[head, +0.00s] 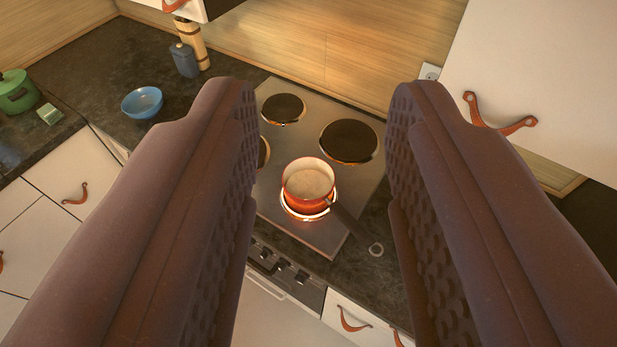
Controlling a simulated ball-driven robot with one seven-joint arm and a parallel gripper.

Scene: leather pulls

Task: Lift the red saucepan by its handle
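The red saucepan (303,195) stands upright on the front right burner of the steel cooktop (318,240), and the burner rim under it glows orange. Its inside is pale. Its dark handle (352,226) points toward the lower right and ends in a ring over the counter edge. My gripper (322,105) is open, its two dark textured fingers wide apart at left and right of the picture. The saucepan and handle show in the gap between the fingers, with nothing held. The fingers appear much nearer the camera than the pan.
Other burners (349,141) are bare. A blue bowl (142,102), a grey-blue bottle (184,60) and a green pot (16,91) stand on the dark counter at left. A white cabinet with a leather pull (498,117) hangs at upper right. Oven knobs (283,268) are below the cooktop.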

